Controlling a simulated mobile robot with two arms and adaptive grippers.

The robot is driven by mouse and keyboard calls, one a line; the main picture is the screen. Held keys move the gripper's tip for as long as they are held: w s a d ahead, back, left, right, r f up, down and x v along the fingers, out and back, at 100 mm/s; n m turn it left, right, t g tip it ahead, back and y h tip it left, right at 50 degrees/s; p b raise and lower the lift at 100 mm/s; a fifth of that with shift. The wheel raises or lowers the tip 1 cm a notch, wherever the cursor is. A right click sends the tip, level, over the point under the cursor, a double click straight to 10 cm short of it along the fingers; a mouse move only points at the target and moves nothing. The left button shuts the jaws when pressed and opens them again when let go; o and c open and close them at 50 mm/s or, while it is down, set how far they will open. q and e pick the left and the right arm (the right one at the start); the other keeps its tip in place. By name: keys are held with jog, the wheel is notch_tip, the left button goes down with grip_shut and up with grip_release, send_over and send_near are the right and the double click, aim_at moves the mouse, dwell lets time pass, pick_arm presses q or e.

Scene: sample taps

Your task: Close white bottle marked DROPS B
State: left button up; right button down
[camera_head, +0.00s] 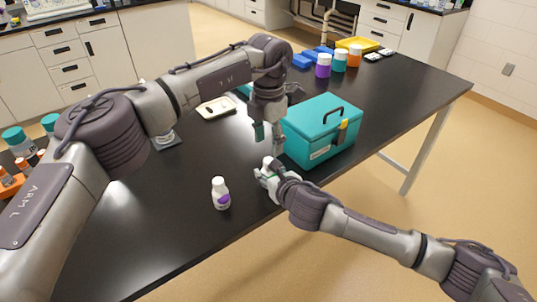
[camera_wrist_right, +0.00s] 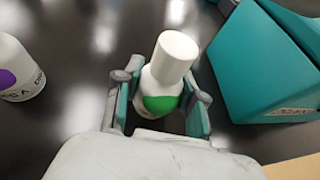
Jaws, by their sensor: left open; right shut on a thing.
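A small white bottle with a green patch (camera_wrist_right: 160,104) stands between the fingers of my right gripper (camera_wrist_right: 160,108), which is shut on it. A white cylindrical cap (camera_wrist_right: 175,54) shows on its top; I cannot tell how tightly it sits. Its lettering is not readable. In the head view my right gripper (camera_head: 266,176) is at the table, beside the teal box. My left gripper (camera_head: 268,146) is open, pointing down just above the bottle, apart from it. A second white bottle with a purple patch (camera_head: 221,195) stands to the left; it also shows in the wrist view (camera_wrist_right: 18,72).
A teal box with a black handle (camera_head: 318,130) stands close to the right of both grippers. A white tray (camera_head: 216,107) lies behind. The black table (camera_head: 150,225) is clear at front left.

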pick_arm(q)
notch_tip(320, 180, up, 5)
jog(key=shift+r, duration=0.2)
pick_arm(e)
jog(key=c, duration=0.6)
grip_release()
jog(key=v, duration=1.2)
pick_arm(q)
jog(key=shift+f, duration=0.1)
pick_arm(e)
jog(key=shift+s+d+f, duration=0.1)
jog(key=shift+f, duration=0.05)
